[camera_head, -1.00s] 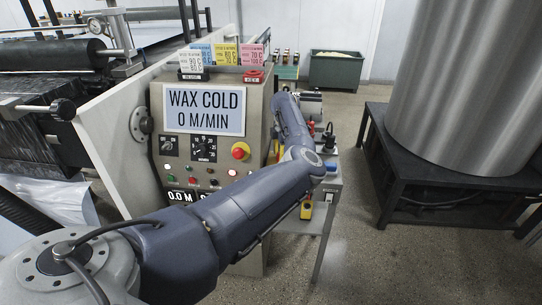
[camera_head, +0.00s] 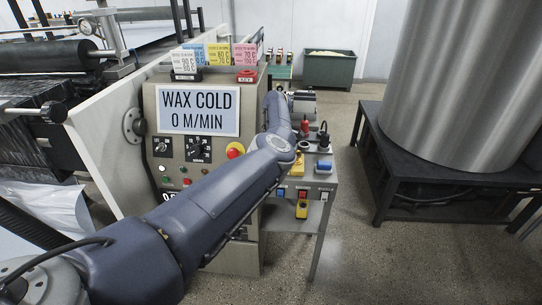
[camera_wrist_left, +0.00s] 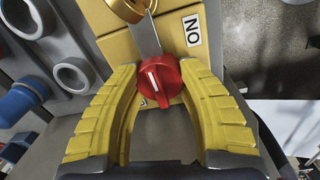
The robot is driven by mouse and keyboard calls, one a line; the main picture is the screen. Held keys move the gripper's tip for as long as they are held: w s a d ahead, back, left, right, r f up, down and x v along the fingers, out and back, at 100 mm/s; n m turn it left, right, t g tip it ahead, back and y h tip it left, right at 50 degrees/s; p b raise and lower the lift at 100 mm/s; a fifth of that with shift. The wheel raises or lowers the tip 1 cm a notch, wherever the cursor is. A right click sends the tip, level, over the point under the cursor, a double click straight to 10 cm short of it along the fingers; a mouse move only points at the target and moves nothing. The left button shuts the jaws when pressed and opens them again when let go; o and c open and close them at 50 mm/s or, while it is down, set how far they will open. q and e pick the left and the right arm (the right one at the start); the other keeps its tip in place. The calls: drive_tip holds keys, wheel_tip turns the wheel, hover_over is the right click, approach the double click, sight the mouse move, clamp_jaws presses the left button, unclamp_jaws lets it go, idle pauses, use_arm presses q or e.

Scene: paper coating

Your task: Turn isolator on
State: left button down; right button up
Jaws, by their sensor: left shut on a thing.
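The isolator's red rotary knob (camera_wrist_left: 160,82) sits on a yellow housing (camera_wrist_left: 183,40) in the left wrist view. Its white mark points up and slightly left in that picture. An upside-down ON label (camera_wrist_left: 193,29) is up and right of the knob. A grey metal strip and a brass padlock (camera_wrist_left: 128,8) are just above it. My left gripper (camera_wrist_left: 160,80) has its yellow fingers on either side of the knob and is shut on it. In the head view my left arm hides the gripper and the knob. My right gripper is not in view.
The control panel (camera_head: 218,152) with its WAX COLD, 0 M/MIN sign (camera_head: 198,110) stands left of my forearm. Grey sockets (camera_wrist_left: 72,75) and a blue plug (camera_wrist_left: 20,102) are beside the isolator. A steel tank (camera_head: 450,80) on a black stand is at right, with open floor between.

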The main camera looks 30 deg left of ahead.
use_arm(q)
drive_tip(key=shift+s+a+f, duration=0.15)
drive_tip(key=shift+f, duration=0.05)
drive_tip(key=c, duration=0.9)
unclamp_jaws()
drive_tip(key=shift+a, duration=0.1)
drive_tip(key=shift+c, duration=0.2)
drive_tip(key=shift+r, duration=0.4)
wheel_tip(320, 180, up, 11)
drive_tip(key=shift+s+r, duration=0.2)
drive_tip(key=shift+s, duration=0.1)
